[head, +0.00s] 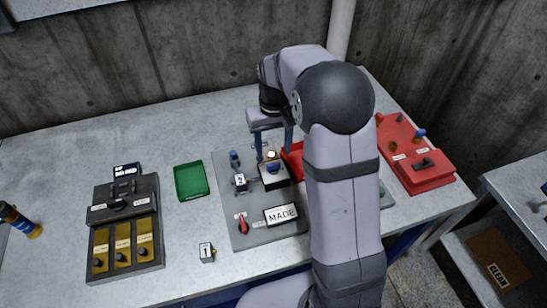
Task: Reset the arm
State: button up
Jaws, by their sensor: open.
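My arm rises from the bottom of the head view, bends at a dark elbow and reaches down over the grey panel (228,218) on the table. My gripper (273,148) points down with its two fingers apart. Whether the fingers touch the block cannot be told from this angle. My forearm hides part of the panel's right side and part of a red tray (293,163).
A small numbered block (207,252) lies near the front. A red panel (417,160) is at right. A concrete wall (190,50) closes the back.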

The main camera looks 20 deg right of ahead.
jog(key=shift+r, duration=0.8)
jog(key=shift+w, duration=0.25)
jog(key=s+f, duration=0.2)
jog(key=f, duration=0.1)
jog(key=s+f, duration=0.1)
jog(key=f, duration=0.1)
jog(key=shift+s, duration=0.15)
jog(key=shift+g, duration=0.4)
jog(key=s, duration=0.2)
jog(key=s+f, duration=0.1)
jog(key=s, duration=0.1)
jog(key=s+f, duration=0.1)
jog(key=s, duration=0.1)
jog(key=shift+s+a+f, duration=0.2)
jog(key=shift+s+a, duration=0.1)
jog(key=s+a+r, duration=0.2)
jog(key=s+r, duration=0.1)
jog(key=s, duration=0.9)
jog(key=shift+s+r+t, duration=0.2)
jog(key=shift+s+t, duration=0.15)
jog(key=shift+t, duration=0.05)
